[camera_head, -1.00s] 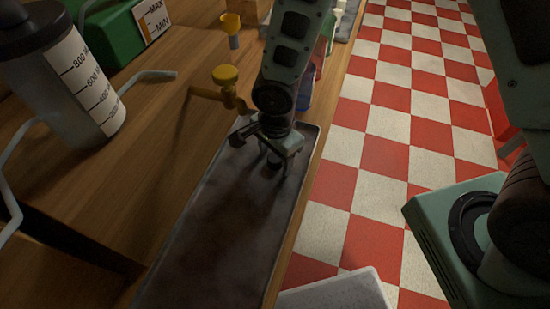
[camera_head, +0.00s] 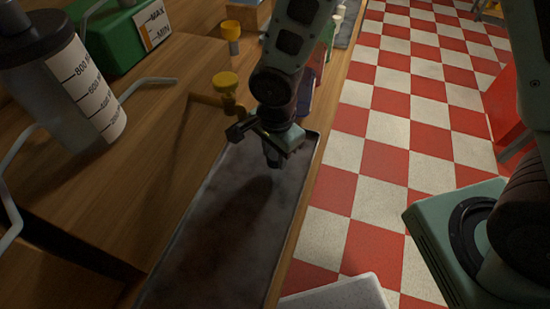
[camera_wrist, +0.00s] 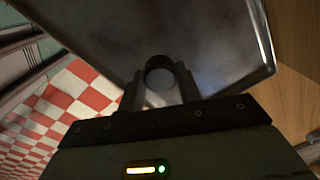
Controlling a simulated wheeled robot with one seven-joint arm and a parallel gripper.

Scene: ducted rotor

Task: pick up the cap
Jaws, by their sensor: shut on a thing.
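The cap (camera_wrist: 159,76) appears as a small dark round piece with a paler inner face, held between the two fingers in the wrist view. My gripper (camera_wrist: 159,92) is shut on it. In the head view my gripper (camera_head: 273,158) points down over the far part of the grey tray (camera_head: 225,230). There the cap is hard to tell from the dark fingertips. I cannot tell whether the cap's underside is clear of the tray.
A yellow-topped valve (camera_head: 226,86) stands just left of my arm, with a small yellow-capped vial (camera_head: 232,38) behind it. A graduated bottle (camera_head: 75,90) and green container (camera_head: 118,38) stand at left. The near tray is empty. Checkered floor lies right.

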